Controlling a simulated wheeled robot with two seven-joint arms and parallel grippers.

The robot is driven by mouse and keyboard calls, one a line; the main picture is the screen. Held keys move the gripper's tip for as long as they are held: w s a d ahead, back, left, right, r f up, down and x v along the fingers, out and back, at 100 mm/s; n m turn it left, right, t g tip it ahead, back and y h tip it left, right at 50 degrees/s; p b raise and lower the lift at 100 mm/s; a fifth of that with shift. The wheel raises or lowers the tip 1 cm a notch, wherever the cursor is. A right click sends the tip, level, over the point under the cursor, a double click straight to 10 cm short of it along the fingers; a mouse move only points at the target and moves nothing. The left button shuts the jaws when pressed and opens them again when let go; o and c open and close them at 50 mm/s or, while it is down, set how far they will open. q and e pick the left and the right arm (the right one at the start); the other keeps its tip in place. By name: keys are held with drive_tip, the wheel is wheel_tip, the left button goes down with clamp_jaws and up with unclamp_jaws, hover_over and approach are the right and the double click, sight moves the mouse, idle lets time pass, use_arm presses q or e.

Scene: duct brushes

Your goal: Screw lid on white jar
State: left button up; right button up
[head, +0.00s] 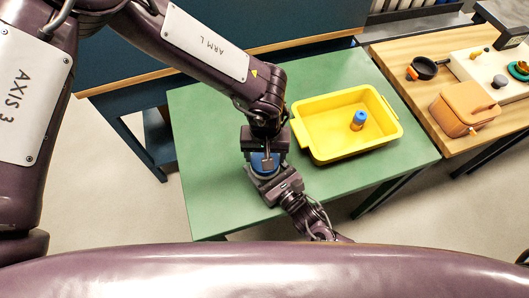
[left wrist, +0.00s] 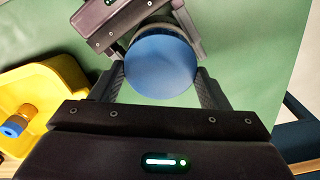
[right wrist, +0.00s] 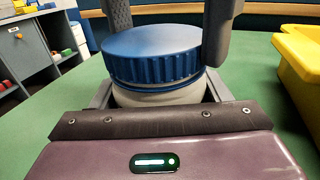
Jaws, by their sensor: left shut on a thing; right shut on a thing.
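The blue ribbed lid (right wrist: 152,55) sits on top of the white jar (right wrist: 160,97) in the right wrist view, roughly level. A pale band of the jar shows under the lid's edge; the threads are hidden. The lid also shows from above in the left wrist view (left wrist: 161,66) and in the head view (head: 264,163). My left gripper (left wrist: 160,80) comes from above and is shut on the lid, one finger on each side. My right gripper (right wrist: 158,100) is shut on the jar's body from the side, below the lid. The jar stands near the green table's front edge.
A yellow tray (head: 313,146) stands just right of the jar on the green table (head: 213,185), holding a small blue-capped object (head: 358,120). The table's left side is clear.

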idle(0.3)
use_arm(q)
drive_tip(key=o, duration=0.9)
drive_tip(key=shift+a, duration=0.1)
drive_tip(key=shift+o, duration=0.2)
drive_tip(key=shift+r, duration=0.15)
drive_tip(key=shift+r, duration=2.15)
drive_tip(key=shift+c, duration=0.4)
